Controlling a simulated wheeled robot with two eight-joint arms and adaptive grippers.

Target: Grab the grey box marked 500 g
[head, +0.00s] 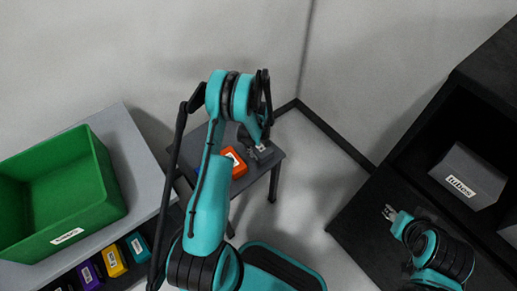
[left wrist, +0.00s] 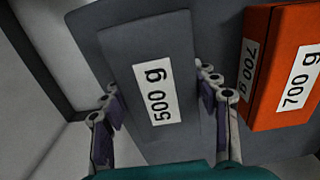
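The grey box marked 500 g (left wrist: 158,85) fills the middle of the left wrist view, its white label facing the camera. It stands on a small grey table (head: 279,158). My left gripper (left wrist: 162,105) has one finger on each side of the box, with the fingers apart and a narrow gap at the left finger. Contact at the right finger cannot be made out. In the head view my left gripper (head: 260,146) is over the small table, and the box is largely hidden by the arm. My right gripper (head: 389,212) is at the lower right, away from the box; its opening is too small to tell.
An orange box marked 700 g (left wrist: 285,70) stands close to the right of the grey box; it shows in the head view (head: 234,162). A green bin (head: 105,165) is on a grey shelf at left. A grey box marked tubes (head: 470,172) sits in the dark shelf at right.

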